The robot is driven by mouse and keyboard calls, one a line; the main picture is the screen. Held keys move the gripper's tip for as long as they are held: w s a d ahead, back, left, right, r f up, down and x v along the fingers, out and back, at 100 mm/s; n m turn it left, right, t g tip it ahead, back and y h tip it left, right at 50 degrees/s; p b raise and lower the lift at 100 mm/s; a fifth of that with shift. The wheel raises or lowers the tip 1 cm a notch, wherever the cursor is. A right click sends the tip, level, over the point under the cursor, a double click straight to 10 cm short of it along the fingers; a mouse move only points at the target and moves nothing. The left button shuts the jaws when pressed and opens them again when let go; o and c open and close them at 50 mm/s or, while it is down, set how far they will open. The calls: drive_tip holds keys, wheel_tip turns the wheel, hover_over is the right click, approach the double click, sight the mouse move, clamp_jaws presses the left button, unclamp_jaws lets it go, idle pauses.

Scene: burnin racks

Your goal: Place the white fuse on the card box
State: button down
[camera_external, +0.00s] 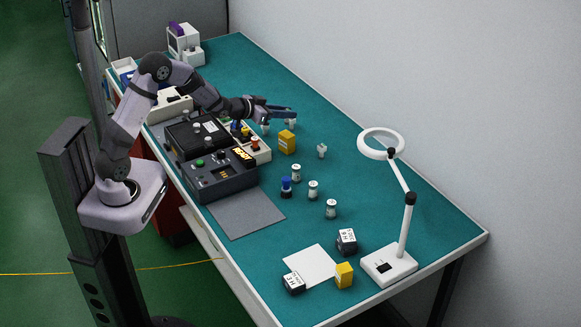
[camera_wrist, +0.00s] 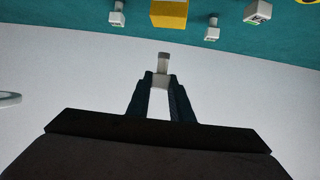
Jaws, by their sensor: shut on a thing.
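My gripper (camera_external: 291,114) is raised over the far middle of the table, its fingers pointing right. It is shut on a small white-grey piece, which looks like the white fuse (camera_external: 290,123). In the wrist view the fuse (camera_wrist: 163,63) stands out between the dark fingers of the gripper (camera_wrist: 160,82). A yellow box (camera_external: 287,142) with a pale label stands on the table, below and apart from the held piece in the picture. It also shows at the top of the wrist view (camera_wrist: 169,12). I cannot tell for sure which box is the card box.
White pieces (camera_external: 322,151) (camera_wrist: 212,29) stand near the yellow box. Several small bottles (camera_external: 313,190) stand mid-table. Dark equipment (camera_external: 222,173) lies left. A second yellow box (camera_external: 344,276), dark labelled cubes (camera_external: 347,242), a white sheet (camera_external: 309,264) and a ring lamp (camera_external: 389,266) are nearer.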

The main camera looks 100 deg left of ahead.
drive_tip(key=shift+f+p, duration=0.35)
drive_tip(key=shift+f, duration=1.65)
drive_tip(key=shift+f, duration=0.1)
drive_tip(key=shift+f, duration=0.15)
drive_tip(key=c, duration=1.6)
unclamp_jaws()
drive_tip(key=shift+r, duration=0.3)
drive_tip(key=b+v, duration=0.2)
drive_tip(key=v, duration=1)
drive_tip(key=shift+w, duration=0.1)
